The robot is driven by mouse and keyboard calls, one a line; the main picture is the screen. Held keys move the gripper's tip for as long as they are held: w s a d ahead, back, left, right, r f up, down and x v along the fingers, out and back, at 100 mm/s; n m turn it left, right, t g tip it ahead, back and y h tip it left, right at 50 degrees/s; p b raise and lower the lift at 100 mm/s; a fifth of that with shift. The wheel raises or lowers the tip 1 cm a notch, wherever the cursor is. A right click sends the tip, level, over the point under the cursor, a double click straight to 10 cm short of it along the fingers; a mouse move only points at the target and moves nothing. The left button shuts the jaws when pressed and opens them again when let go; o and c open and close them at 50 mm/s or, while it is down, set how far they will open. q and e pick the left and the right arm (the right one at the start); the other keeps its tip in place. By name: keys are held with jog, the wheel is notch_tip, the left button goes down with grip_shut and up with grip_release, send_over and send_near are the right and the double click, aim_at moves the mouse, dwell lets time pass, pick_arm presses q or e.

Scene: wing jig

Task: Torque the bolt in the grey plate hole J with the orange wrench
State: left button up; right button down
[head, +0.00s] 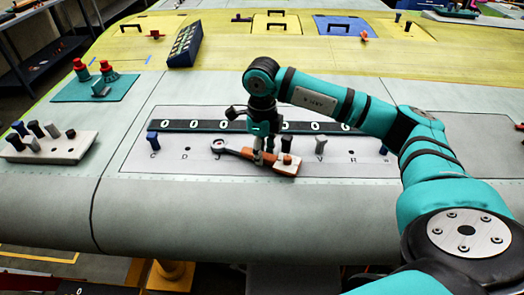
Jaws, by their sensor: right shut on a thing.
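My right gripper (264,160) points down and is shut on the wrench's handle. The ring end is over the plate's row of holes, just above a small letter that looks like J. Whether the ring sits around a bolt there is too small to tell. My left gripper is out of view.
Blue bolts (153,139) stand at the plate's ends, with dark bolts (286,144) and a grey one (321,143) between. A dark counter strip (180,126) runs behind. A bolt block (60,148) and a teal mat (75,92) with red-topped items are at left.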

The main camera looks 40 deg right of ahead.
aim_at(241, 179)
dwell(0.3)
jog(key=shift+s+a+f+m, duration=0.1)
jog(key=shift+s+a+m, duration=0.25)
jog(key=shift+a+m, duration=0.3)
jog(key=shift+s+a+f+m, duration=0.1)
jog(key=shift+s+a+m, duration=0.2)
jog(key=shift+a+m, duration=0.3)
jog(key=shift+a, duration=0.1)
jog(key=shift+s+a+m, duration=0.15)
jog(key=shift+a+m, duration=0.45)
jog(key=shift+s+a+m, duration=0.15)
jog(key=shift+a+m, duration=0.4)
jog(key=shift+a, duration=0.05)
jog(key=shift+a+m+p, duration=0.4)
jog(key=shift+a+m, duration=0.8)
jog(key=shift+a, duration=0.15)
